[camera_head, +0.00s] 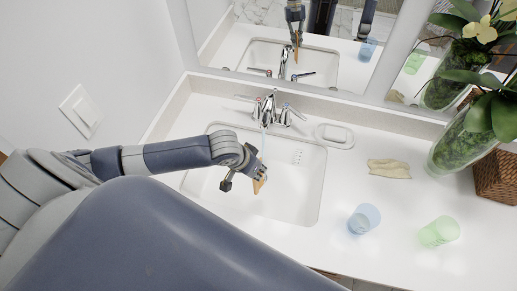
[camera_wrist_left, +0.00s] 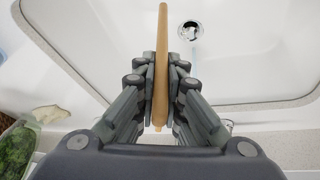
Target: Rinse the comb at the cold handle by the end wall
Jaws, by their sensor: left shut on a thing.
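My left gripper (camera_head: 257,173) is shut on the comb (camera_head: 260,186), a thin tan wooden piece held over the sink basin (camera_head: 311,185). In the left wrist view the comb (camera_wrist_left: 162,60) stands edge-on between the fingers (camera_wrist_left: 161,88); its teeth cannot be made out. The chrome tap (camera_head: 268,107) stands behind the basin, with a left handle (camera_head: 256,106) nearer the end wall and a right handle (camera_head: 288,115). A thin bluish water stream (camera_head: 263,146) drops from the spout close to the comb; I cannot tell whether it touches it. My right gripper is out of view.
A soap dish (camera_head: 335,136), folded cloth (camera_head: 389,169), blue cup (camera_head: 364,218) and green cup (camera_head: 438,231) are on the counter to the right. A glass plant vase (camera_head: 462,150) and wicker basket (camera_head: 496,178) stand at far right. The end wall (camera_head: 50,60) bounds the left.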

